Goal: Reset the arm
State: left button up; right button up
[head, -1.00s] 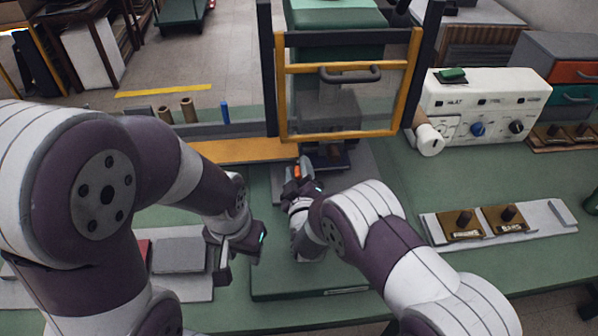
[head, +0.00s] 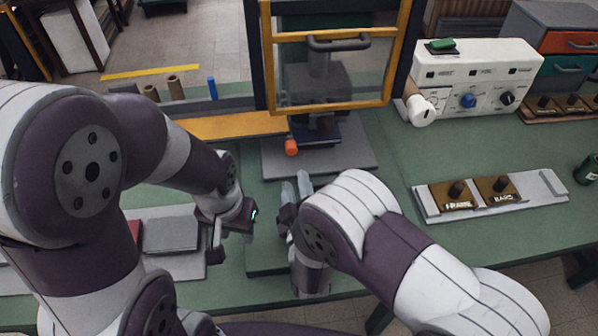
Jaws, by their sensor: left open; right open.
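My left gripper (head: 217,240) hangs over the grey tray at the left of the table, its jaws open and partly hidden by its own wrist. My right gripper (head: 295,189) is open and empty, its pale fingers pointing away from me toward the press. It is over the green mat (head: 262,255), just in front of the grey base plate (head: 345,158) of the press. An orange knob (head: 291,147) shows at the press, beyond the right fingertips and apart from them.
The press with its yellow-framed guard (head: 389,70) stands at the back. A white control box (head: 474,78) is at the back right. A rack (head: 545,190) with two labelled brass blocks lies right. Grey blocks (head: 170,234) lie left. Green table is clear between press and rack.

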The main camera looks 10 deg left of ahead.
jog(key=shift+w+d, duration=0.2)
jog(key=shift+w, duration=0.05)
jog(key=w+d+r+m+g+h+p, duration=0.25)
jog(key=d+m+g, duration=0.4)
jog(key=d, duration=0.35)
jog(key=s+d+r+m+g+h, duration=0.2)
jog(key=s+d+m+g, duration=0.4)
jog(key=s+d, duration=1)
jog(key=d+g+h, duration=0.1)
jog(key=g, duration=0.2)
jog(key=shift+s+r, duration=0.15)
jog(key=shift+s, duration=0.05)
dwell(0.6)
